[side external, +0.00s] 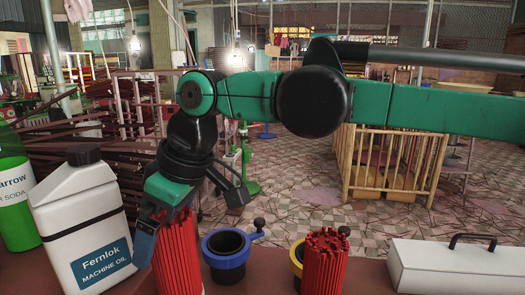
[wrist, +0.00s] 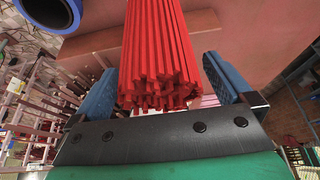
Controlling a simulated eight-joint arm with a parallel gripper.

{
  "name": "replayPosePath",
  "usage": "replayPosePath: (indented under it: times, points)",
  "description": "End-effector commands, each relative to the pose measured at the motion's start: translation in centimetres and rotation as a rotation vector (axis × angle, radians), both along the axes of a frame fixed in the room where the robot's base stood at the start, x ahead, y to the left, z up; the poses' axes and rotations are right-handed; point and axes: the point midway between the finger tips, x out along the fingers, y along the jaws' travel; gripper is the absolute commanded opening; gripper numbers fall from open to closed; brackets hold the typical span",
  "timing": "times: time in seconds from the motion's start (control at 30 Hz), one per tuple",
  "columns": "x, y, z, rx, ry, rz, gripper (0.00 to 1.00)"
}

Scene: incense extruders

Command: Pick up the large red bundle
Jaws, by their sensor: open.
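A red bundle of upright sticks (side external: 178,258) stands at the table's front, under my gripper (side external: 190,222). A second red bundle (side external: 326,265) stands to its right and looks lower in the side view. I cannot tell their true sizes for certain. In the wrist view, one red bundle (wrist: 160,45) lies between the two blue fingers of my gripper (wrist: 158,72), with a visible gap to the right finger. The fingers are open on either side of the bundle and are not closed on it. The bundle's lower end is cut off in both views.
A white machine oil jug (side external: 82,225) stands close left of my gripper, with a green bottle (side external: 14,195) beyond it. A blue-rimmed black cup (side external: 227,252) is close right. A yellow-rimmed piece (side external: 296,254) is partly behind the right bundle. A white box (side external: 455,268) is far right.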

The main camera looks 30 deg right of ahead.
Motion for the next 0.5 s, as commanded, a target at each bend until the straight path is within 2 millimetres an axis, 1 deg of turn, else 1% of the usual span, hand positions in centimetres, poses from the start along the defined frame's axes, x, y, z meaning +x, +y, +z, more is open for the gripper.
replayPosePath:
  times: [0.1, 0.33, 0.37, 0.4, 0.47, 0.5]
  points:
    - [0.16, 0.17, -0.60, 0.000, 0.000, 0.000, 1.00]
    - [0.18, 0.19, -0.65, 0.000, 0.000, 0.000, 1.00]
    - [0.18, 0.19, -0.65, 0.000, 0.000, 0.000, 0.91]
    - [0.17, 0.17, -0.65, 0.000, 0.000, 0.000, 0.80]
    - [0.17, 0.17, -0.65, 0.000, 0.000, 0.000, 0.63]
    - [0.17, 0.17, -0.65, 0.000, 0.000, 0.000, 0.52]
